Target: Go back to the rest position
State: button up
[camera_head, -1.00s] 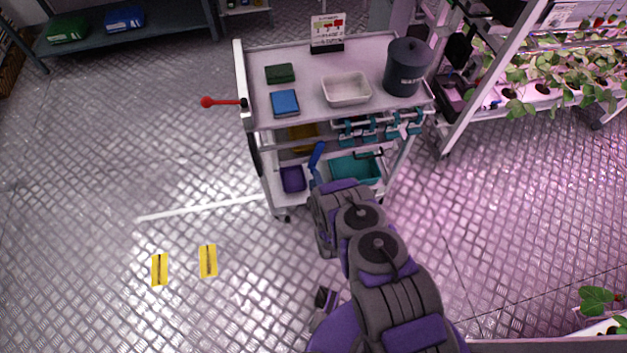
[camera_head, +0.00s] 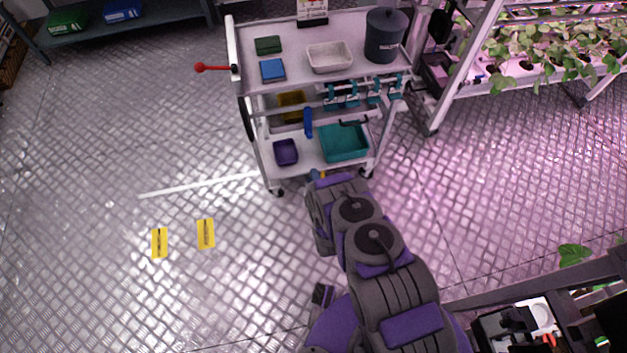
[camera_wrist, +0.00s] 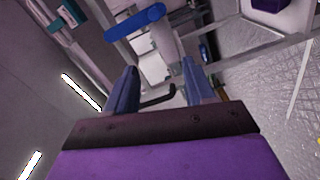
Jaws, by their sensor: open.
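My gripper (camera_wrist: 158,78) shows in the wrist view with its two blue-grey fingers apart and nothing held between them. In the head view my arm reaches toward the lower front of a white cart, and my gripper is mostly hidden behind my wrist. A blue handle-like part (camera_head: 308,123) hangs at the cart's middle level; a blue bar, likely the same part, lies ahead of the fingers in the wrist view (camera_wrist: 135,22). The cart (camera_head: 290,82) carries a white tray (camera_head: 330,57), a dark bucket (camera_head: 384,38), a green box (camera_head: 268,45) and a blue box (camera_head: 272,69) on top.
A teal bin (camera_head: 343,143) and a purple bin (camera_head: 285,152) sit on the cart's lower shelf. A plant rack (camera_head: 440,95) stands right of the cart. A dark frame with equipment (camera_head: 520,325) is at lower right. The floor at left is clear, with two yellow markers (camera_head: 160,243) (camera_head: 206,234).

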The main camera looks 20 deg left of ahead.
jog(key=w+d+r+m+g+h, duration=0.35)
jog(key=w+r+m, duration=0.25)
jog(key=w+r, duration=0.65)
jog(key=s+d+r+m+g+h, duration=0.25)
jog(key=d+r, duration=0.25)
jog(key=r, duration=0.3)
jog(key=s+d+r+m+g+h, duration=0.1)
jog(key=d+r+m+g, duration=0.15)
jog(key=d+r, duration=0.4)
jog(key=s+d+r+m+g+h, duration=0.1)
jog(key=s+d+r+m+g, duration=0.1)
jog(key=s+d+r, duration=0.4)
jog(key=s+d+r+m+g, duration=0.2)
jog(key=s+d+r+m, duration=0.1)
jog(key=s+r, duration=0.65)
jog(key=s+d+r+m+g, duration=0.1)
jog(key=s+d+r, duration=0.1)
jog(key=s, duration=0.7)
jog(key=s+d+r+m+g, duration=0.2)
jog(key=s, duration=0.8)
jog(key=s+d+r+m+g, duration=0.2)
jog(key=s, duration=0.7)
jog(key=shift+s+r+h, duration=0.25)
jog(key=shift+r+h, duration=0.05)
jog(key=shift+h, duration=0.1)
